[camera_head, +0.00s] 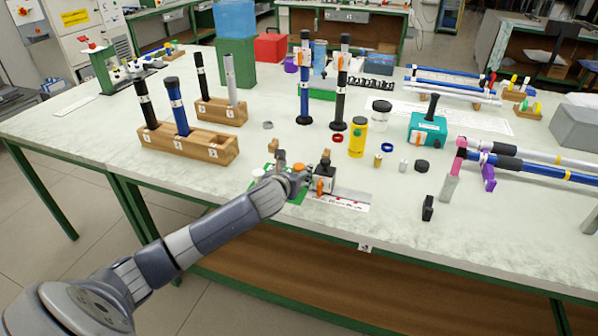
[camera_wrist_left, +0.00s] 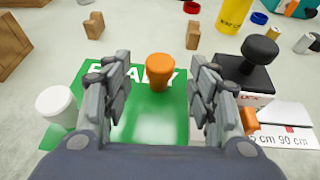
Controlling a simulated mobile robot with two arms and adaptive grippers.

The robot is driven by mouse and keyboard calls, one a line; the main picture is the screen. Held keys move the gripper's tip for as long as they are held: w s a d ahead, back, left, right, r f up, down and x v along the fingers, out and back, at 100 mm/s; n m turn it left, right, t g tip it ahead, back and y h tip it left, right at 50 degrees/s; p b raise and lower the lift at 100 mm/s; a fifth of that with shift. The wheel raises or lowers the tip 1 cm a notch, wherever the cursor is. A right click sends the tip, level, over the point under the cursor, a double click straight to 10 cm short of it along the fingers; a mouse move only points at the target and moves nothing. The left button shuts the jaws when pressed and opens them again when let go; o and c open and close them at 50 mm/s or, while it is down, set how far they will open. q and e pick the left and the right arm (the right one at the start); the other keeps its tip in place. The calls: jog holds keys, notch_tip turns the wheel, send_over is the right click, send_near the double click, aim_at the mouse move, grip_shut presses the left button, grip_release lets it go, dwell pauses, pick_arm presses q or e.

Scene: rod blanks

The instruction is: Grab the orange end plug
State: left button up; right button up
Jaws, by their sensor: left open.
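The orange end plug (camera_wrist_left: 160,71) stands upright on a green mat with white lettering (camera_wrist_left: 155,125) in the left wrist view. It lies between and just beyond the fingertips of my left gripper (camera_wrist_left: 163,80), with gaps on both sides. The left gripper is open and empty. In the head view the orange plug (camera_head: 298,168) shows small beside my left gripper (camera_head: 285,172), which partly covers the mat (camera_head: 297,197). My right gripper is not in view.
A white cap (camera_wrist_left: 57,104) stands at the mat's left. A black-knobbed block (camera_wrist_left: 245,75) with an orange part is close on the right. Small wooden blocks (camera_wrist_left: 94,25) and (camera_wrist_left: 193,35) stand behind. A wooden rod rack (camera_head: 190,143) is further left.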

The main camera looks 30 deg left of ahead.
aim_at(298, 169)
pick_arm(q)
jog(key=x, duration=0.4)
jog(key=shift+w, duration=0.1)
jog(key=shift+w+a+f, duration=0.15)
jog(key=shift+w, duration=0.2)
jog(key=shift+c, duration=0.3)
jog(key=c, duration=0.8)
jog(key=shift+c, duration=0.2)
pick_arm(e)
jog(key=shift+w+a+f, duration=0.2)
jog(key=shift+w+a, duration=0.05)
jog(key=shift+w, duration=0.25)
